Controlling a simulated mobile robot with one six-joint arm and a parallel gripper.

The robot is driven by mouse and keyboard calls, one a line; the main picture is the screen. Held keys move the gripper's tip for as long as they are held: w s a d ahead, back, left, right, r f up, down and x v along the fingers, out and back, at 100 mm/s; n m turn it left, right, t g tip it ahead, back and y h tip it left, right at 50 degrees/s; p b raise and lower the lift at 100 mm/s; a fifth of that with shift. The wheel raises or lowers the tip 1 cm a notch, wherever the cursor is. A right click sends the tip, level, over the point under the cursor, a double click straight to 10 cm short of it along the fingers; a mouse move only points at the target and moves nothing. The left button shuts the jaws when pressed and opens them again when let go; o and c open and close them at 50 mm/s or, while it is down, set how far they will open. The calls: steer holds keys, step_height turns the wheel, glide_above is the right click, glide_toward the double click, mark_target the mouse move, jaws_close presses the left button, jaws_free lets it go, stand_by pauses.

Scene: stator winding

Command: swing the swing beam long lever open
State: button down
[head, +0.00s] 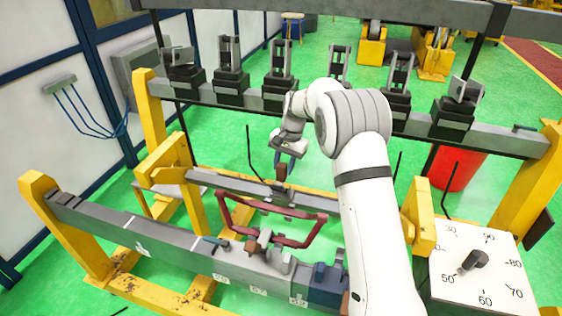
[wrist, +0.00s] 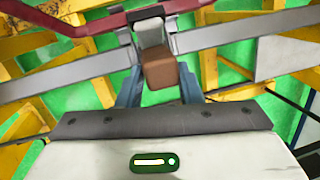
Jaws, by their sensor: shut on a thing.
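The swing beam long lever shows a brown block-shaped handle (head: 281,173) standing above the middle grey beam (head: 232,184). The handle also shows in the wrist view (wrist: 160,70), between my two blue fingers. My gripper (head: 286,158) is at the handle from above and behind in the head view, shut on it. My gripper's fingers (wrist: 158,88) lie on either side of the handle in the wrist view. The lever's lower end at the beam is small in the head view, and its exact angle is hard to tell.
A dark red coil loop (head: 318,222) is held around the fixture just in front of the beam. A front grey beam (head: 160,240) carries clamps and number labels. A dial plate (head: 486,275) stands at right. Several black clamp units line the rear beam (head: 310,104).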

steer(key=shift+w+r, duration=0.35)
steer(key=c, duration=1.3)
jaws_free()
steer(key=shift+w, duration=0.1)
steer(key=shift+c, duration=0.2)
steer(key=shift+o, duration=1.3)
steer(key=shift+w+f, duration=0.1)
steer(key=shift+f, duration=0.15)
step_height(320, 180, up, 8)
steer(key=d+b, duration=0.1)
steer(key=b, duration=0.1)
steer(key=shift+d, duration=0.2)
steer(key=shift+w+f, duration=0.1)
